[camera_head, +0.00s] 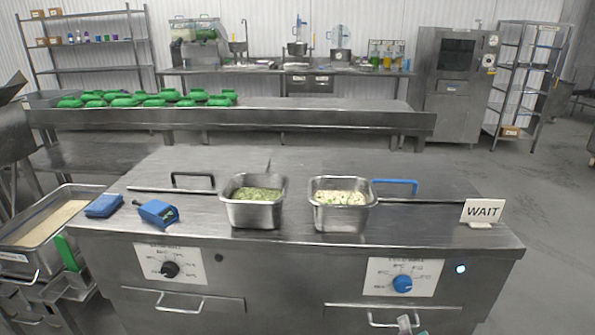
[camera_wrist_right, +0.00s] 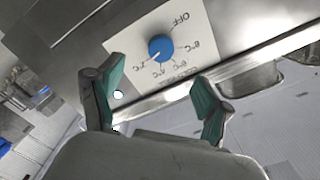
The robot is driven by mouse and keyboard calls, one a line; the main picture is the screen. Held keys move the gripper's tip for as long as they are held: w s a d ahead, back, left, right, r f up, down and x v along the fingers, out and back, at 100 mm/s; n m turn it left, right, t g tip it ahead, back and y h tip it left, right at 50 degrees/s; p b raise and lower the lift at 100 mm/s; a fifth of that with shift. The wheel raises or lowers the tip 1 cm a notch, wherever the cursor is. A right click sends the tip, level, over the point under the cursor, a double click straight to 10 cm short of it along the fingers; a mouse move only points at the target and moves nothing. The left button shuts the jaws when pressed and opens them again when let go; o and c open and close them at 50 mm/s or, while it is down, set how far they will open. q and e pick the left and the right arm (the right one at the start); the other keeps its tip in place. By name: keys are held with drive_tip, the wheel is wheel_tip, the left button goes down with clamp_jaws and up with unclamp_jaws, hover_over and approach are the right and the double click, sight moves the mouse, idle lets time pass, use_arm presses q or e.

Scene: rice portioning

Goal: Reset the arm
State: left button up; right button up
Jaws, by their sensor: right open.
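My right gripper (camera_wrist_right: 157,69) is open and empty in the right wrist view, its two green-padded fingers apart. It is in front of the counter panel with the blue knob (camera_wrist_right: 161,48), which lies beyond the fingertips and shows upside down. The same blue knob is at the right of the counter front in the head view (camera_head: 402,284). A small pale shape shows below it at the bottom edge; I cannot tell whether it is part of my gripper. My left gripper is not in view.
On the steel counter (camera_head: 300,160) stand a metal pan of greenish food (camera_head: 255,214) and a pan of pale food (camera_head: 340,218). A WAIT sign (camera_head: 482,211) is at right, a blue device (camera_head: 157,213) at left. A tray (camera_head: 30,255) stands left of the counter.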

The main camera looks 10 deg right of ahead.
drive_tip(key=s+a+f+n+g+y+p, duration=0.1)
drive_tip(key=s+a+f+n+g, duration=0.3)
drive_tip(key=f, duration=0.5)
drive_tip(key=s+a+f+n+g+y+p, duration=0.1)
drive_tip(key=s+a+f+g+y, duration=0.15)
drive_tip(key=s+f, duration=0.55)
drive_tip(key=s+a+f+n+g+y+p, duration=0.1)
drive_tip(key=s+a+f+n+g, duration=0.15)
drive_tip(key=f, duration=0.85)
drive_tip(key=s+a+f+n+g+p, duration=0.1)
drive_tip(key=s+f+n+g, duration=0.2)
drive_tip(key=s, duration=1)
drive_tip(key=s+a+f+n+g+p, duration=0.1)
drive_tip(key=s+f+n+g, duration=0.2)
drive_tip(key=s+f, duration=0.5)
drive_tip(key=s+g, duration=0.1)
drive_tip(key=s, duration=0.4)
drive_tip(key=shift+s+a, duration=0.15)
drive_tip(key=shift+s, duration=0.15)
drive_tip(key=shift+n+h, duration=0.25)
